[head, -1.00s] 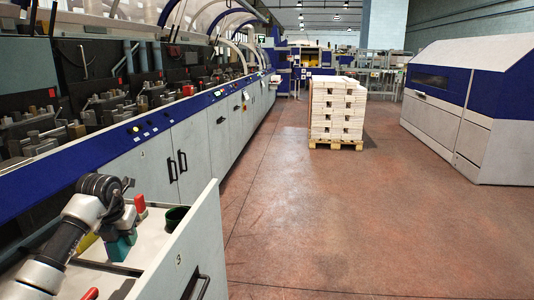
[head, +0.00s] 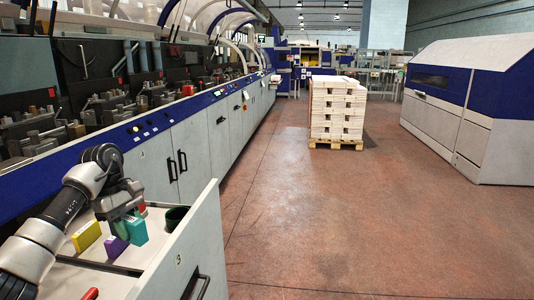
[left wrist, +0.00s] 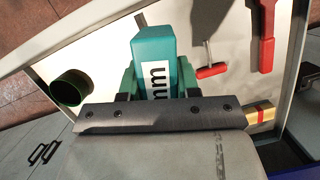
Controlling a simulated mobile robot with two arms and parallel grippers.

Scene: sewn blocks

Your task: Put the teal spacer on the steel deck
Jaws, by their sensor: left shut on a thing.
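The teal spacer (head: 134,230) is held by my left gripper (head: 124,207) above the open drawer. In the left wrist view the teal spacer (left wrist: 154,45) sits between the green fingers of my left gripper (left wrist: 157,82), with a white label reading "mm" facing the camera. The fingers are closed on its sides. I cannot tell for certain which surface is the steel deck. My right gripper is out of view.
A yellow block (head: 86,236) and a purple block (head: 115,246) are in the drawer (head: 187,245). A dark green cup (head: 175,217) stands by its far wall. Red-handled tools (left wrist: 211,71) lie inside. The machine runs along the left; open floor lies right.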

